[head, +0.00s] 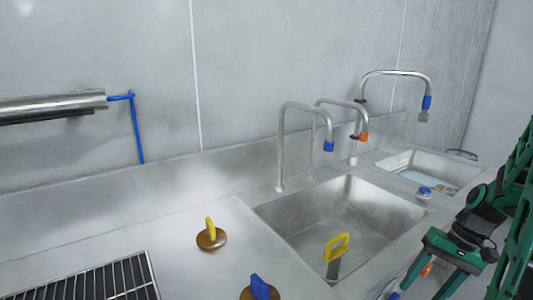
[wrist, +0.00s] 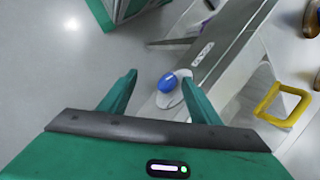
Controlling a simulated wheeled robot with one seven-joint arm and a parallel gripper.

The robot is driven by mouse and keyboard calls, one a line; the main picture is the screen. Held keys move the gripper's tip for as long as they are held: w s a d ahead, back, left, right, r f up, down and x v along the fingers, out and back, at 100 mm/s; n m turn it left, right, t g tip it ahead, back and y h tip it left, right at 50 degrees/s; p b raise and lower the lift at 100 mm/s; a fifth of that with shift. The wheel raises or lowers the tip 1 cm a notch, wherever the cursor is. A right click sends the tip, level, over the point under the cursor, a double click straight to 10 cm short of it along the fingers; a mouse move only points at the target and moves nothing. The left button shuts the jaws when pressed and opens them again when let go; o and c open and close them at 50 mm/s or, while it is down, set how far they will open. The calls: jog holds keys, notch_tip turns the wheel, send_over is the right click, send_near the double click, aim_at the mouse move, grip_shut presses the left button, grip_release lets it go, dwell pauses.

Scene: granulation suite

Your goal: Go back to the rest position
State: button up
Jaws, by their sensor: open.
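My green gripper (head: 424,288) is at the lower right of the head view, in front of the counter's front edge, with its fingers pointing down. In the wrist view my gripper (wrist: 158,78) has its two fingers spread apart with nothing held between them. A blue knob (wrist: 168,83) on a pale rounded base shows between and beyond the fingers, by the counter front. I cannot tell how far below the fingertips it is.
The steel counter (head: 150,220) carries a near sink (head: 345,195) holding a yellow-handled item (head: 337,245), and a far sink (head: 410,160). Curved taps (head: 282,140) stand behind. A yellow-handled brown disc (head: 211,236), a blue-handled one (head: 260,289) and a black grate (head: 90,283) are nearer.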

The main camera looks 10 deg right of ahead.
jog(key=s+a+r+h, duration=0.4)
jog(key=s+a+r, duration=0.2)
jog(key=s+r, duration=0.3)
jog(key=shift+s+a+r, duration=0.25)
jog(key=shift+s, duration=0.3)
dwell(0.5)
